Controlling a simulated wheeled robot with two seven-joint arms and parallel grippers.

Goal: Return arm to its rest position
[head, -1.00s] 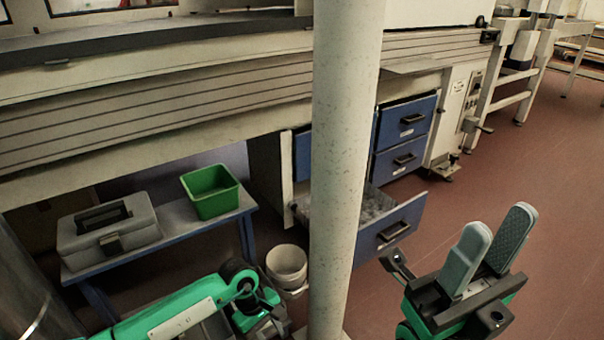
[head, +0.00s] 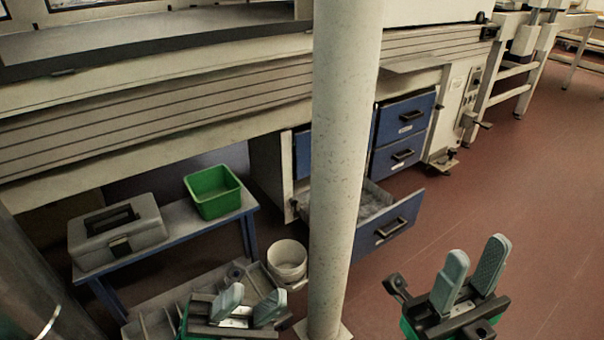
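My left gripper (head: 249,302) is at the bottom of the head view, left of the pillar. Its two grey-green fingers stand apart with nothing between them. My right gripper (head: 470,278) is at the lower right, in front of the reddish floor. Its fingers point up and are apart and empty. Most of both arms lies below the picture edge and is hidden.
A pale pillar (head: 342,150) stands between my grippers. A blue drawer (head: 388,228) is pulled out behind it. A low bench (head: 190,226) holds a grey case (head: 118,236) and a green bin (head: 214,192). A white bucket (head: 287,262) stands near my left gripper.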

